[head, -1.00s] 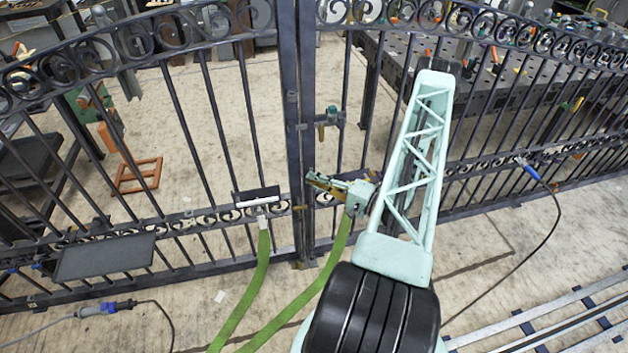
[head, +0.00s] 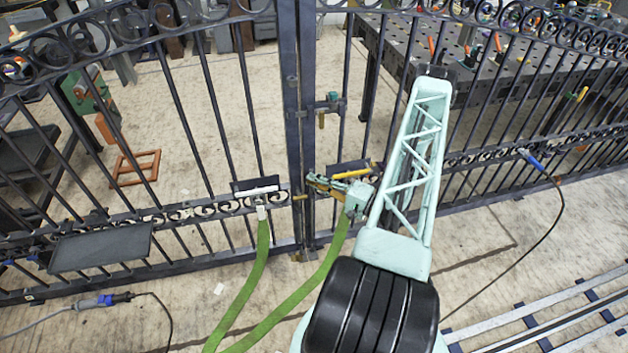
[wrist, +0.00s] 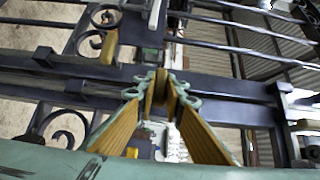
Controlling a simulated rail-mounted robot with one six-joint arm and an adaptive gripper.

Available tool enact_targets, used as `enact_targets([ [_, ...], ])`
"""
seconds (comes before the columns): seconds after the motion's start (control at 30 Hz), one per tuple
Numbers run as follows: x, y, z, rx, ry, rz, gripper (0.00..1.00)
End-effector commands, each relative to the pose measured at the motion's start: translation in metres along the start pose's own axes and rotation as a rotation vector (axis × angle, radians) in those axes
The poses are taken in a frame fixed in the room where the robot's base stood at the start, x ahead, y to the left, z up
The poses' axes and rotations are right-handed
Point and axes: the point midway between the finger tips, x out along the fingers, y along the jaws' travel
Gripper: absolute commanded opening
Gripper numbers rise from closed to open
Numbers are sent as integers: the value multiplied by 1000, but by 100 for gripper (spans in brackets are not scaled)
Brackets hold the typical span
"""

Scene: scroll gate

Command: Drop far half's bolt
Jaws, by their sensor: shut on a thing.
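The two gate halves meet at dark upright posts in the middle of the head view. My gripper (head: 312,180) is at this post, below that handle. In the wrist view its yellow-brown padded fingers (wrist: 160,84) converge on a small brownish piece at the post, apparently the bolt's handle. The fingers hide most of it. Another brass handle (wrist: 108,47) shows beside the fingers. The bolt's lower end cannot be made out.
A dark plate (head: 350,168) with a yellow bar sits behind my gripper. Green straps (head: 258,275) run along the floor from the gate. A dark panel (head: 100,247) is on the left half. A steel table (head: 480,60) stands beyond the gate; rails (head: 560,325) lie at lower right.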

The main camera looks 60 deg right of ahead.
Motion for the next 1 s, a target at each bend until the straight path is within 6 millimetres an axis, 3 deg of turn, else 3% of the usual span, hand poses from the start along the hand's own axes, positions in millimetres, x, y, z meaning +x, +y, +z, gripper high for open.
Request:
enact_targets([
  [0.27, 0, 6, 1, 2, 0, 9, 0],
  [0.3, 0, 6, 1, 2, 1, 9, 13],
  [0.43, 0, 5, 1, 2, 1, 8, 24],
  [1.0, -7, 3, 0, 1, 1, 5, 24],
])
